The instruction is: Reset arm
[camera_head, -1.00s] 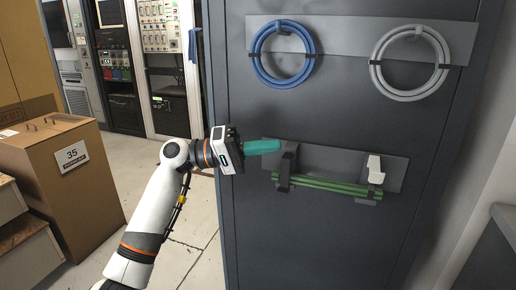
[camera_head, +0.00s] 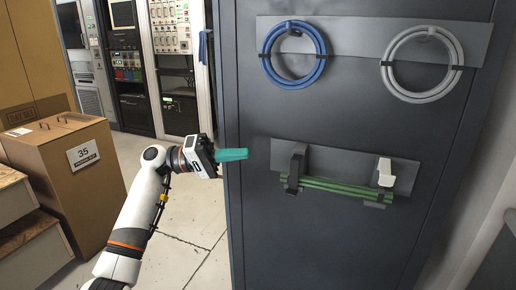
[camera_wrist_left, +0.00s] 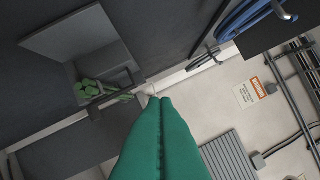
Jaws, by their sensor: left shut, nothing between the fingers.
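My left gripper (camera_head: 232,155) has teal fingers and comes in from the left in the head view. Its fingers are shut together with nothing between them. It is in front of the left edge of a dark grey cabinet, left of a holder plate (camera_head: 345,165) with green rods (camera_head: 340,187), and apart from them. In the left wrist view the teal fingers (camera_wrist_left: 160,105) point up the picture, and the green rods (camera_wrist_left: 92,90) show at the left. My right gripper is not in view.
The dark cabinet (camera_head: 300,240) fills the right side, with a blue cable coil (camera_head: 265,55) and a grey coil (camera_head: 385,72) hung on it. A cardboard box (camera_head: 75,190) marked 35 stands at left. Equipment racks (camera_head: 180,60) stand behind. Floor shows between box and cabinet.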

